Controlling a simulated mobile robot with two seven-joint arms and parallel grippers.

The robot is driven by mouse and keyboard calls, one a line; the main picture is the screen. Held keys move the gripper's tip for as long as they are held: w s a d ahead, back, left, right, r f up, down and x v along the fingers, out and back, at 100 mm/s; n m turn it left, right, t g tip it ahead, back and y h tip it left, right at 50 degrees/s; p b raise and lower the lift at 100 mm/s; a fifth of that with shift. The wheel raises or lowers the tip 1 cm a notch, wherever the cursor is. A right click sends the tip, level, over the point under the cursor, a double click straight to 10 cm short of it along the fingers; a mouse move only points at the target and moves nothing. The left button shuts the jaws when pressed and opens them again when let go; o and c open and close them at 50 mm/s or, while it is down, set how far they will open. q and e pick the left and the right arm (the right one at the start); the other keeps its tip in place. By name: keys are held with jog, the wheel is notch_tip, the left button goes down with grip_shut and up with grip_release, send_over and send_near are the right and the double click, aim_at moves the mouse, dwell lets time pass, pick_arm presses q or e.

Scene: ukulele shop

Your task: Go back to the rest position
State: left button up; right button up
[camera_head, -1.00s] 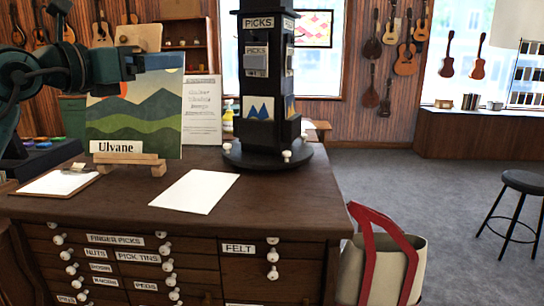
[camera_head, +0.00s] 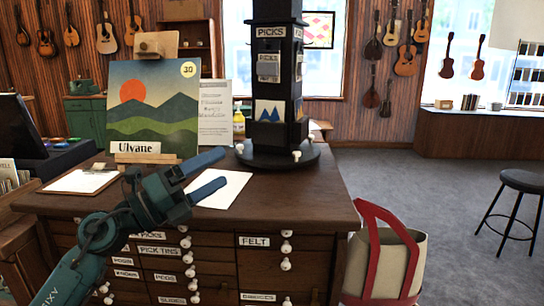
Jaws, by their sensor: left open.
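My left gripper (camera_head: 207,174) is in front of the wooden drawer counter (camera_head: 300,204), low in the view. Its two blue fingers are spread apart with nothing between them. They point right and overlap the white paper sheet (camera_head: 232,188) in the picture. The left arm comes in from the bottom left and hides part of the labelled drawers. My right gripper is not in view.
A cream bag with red straps (camera_head: 395,262) is at the counter's right. A stool (camera_head: 522,182) stands on open grey floor.

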pick_arm(q)
jog(key=s+a+f+n+t+y+p, duration=0.1)
jog(key=s+f+n+t+y, duration=0.1)
jog(key=f+n+y, duration=0.4)
jog(key=s+a+f+n+t+y, duration=0.1)
jog(key=s+a+f+n+t, duration=0.1)
jog(key=f+n, duration=0.75)
jog(key=s+a+f+n+t+y+p, duration=0.1)
jog(key=s+f+n+t+y, duration=0.2)
jog(key=f+n, duration=0.4)
jog(key=s+f+n+g+y+p, duration=0.1)
jog(key=s+f+n+g+y, duration=0.3)
jog(key=s+f, duration=1.3)
jog(key=n+g, duration=0.4)
jog(key=n, duration=0.3)
jog(key=shift+d+f+y, duration=0.15)
jog(key=shift+f+y, duration=0.15)
jog(key=shift+f, duration=0.1)
